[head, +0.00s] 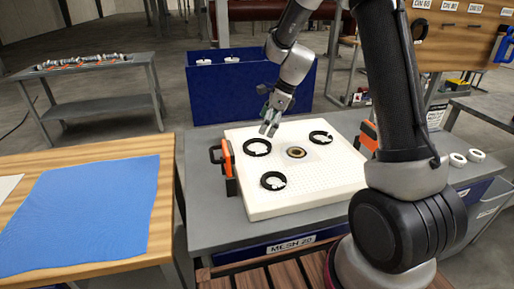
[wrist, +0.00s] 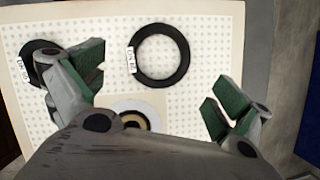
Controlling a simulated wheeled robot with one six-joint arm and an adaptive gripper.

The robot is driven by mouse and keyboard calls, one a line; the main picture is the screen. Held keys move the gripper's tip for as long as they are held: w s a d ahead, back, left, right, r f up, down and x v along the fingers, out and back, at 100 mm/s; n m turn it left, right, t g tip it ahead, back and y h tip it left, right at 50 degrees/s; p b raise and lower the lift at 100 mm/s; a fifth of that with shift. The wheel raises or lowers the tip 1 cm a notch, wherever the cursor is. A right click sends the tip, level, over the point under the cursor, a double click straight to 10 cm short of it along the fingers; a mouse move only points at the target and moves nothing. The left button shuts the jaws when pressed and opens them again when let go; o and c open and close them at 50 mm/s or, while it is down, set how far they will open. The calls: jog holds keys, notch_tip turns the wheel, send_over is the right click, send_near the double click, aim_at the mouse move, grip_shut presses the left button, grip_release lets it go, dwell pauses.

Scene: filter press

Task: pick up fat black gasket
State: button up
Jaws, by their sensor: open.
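Several black ring gaskets lie flat on the white perforated plate (head: 300,205). The back-left ring (head: 246,148) is nearest my gripper (head: 269,129). A front ring (head: 264,183) and a back-right ring (head: 312,136) lie apart from it. I cannot tell from ring thickness which is the fat one. In the wrist view, one wide ring (wrist: 187,62) with a white tag lies whole between my open fingers (wrist: 155,88), toward the top. Another tagged ring (wrist: 30,50) at the left is partly hidden by a finger. My gripper is open and empty above the plate.
A tan-and-dark round fitting (head: 297,153) sits mid-plate, partly hidden in the wrist view. An orange clamp (head: 229,172) stands at the plate's left edge. A blue bin (head: 210,95) stands behind. White rings (head: 458,160) lie at the right.

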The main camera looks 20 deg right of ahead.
aim_at(256, 149)
jog(key=x, duration=0.7)
jog(key=shift+w+d+f, duration=0.1)
jog(key=shift+d+f, duration=0.1)
jog(key=shift+f, duration=0.3)
jog(key=c, duration=0.8)
